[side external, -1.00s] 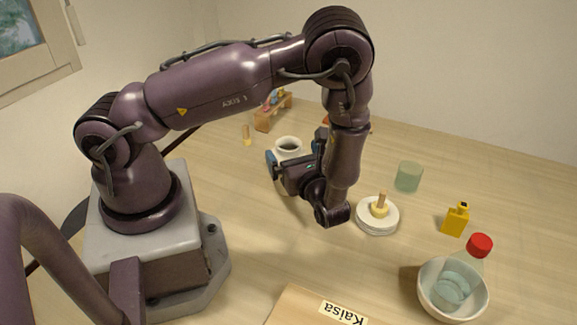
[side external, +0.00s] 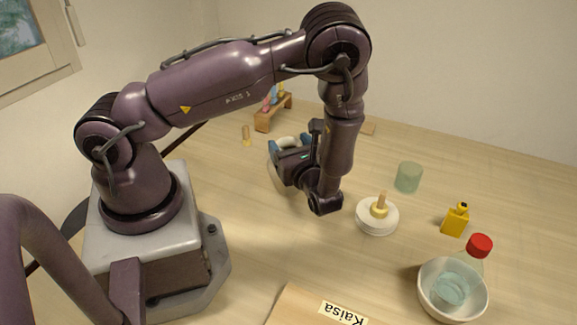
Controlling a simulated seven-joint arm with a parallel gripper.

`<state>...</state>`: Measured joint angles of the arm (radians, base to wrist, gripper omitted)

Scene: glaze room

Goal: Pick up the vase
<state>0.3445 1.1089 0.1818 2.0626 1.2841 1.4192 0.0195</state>
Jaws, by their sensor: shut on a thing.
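The vase is a pale, off-white vessel (side external: 271,171), mostly hidden behind my gripper; its rim shows as a light patch between the fingers. My gripper (side external: 294,139) has blue fingertips, one on each side of the vase's upper part, and is shut on it. The dark mouth of the vase is not visible from here. Whether its base touches the table cannot be told.
A white round stand (side external: 377,222) with a wooden-handled tool, a green glass (side external: 409,177) and a yellow bottle (side external: 455,221) stand to the right. A white bowl (side external: 427,297) holds a red-capped bottle (side external: 480,247). A wooden rack (side external: 264,119) stands behind.

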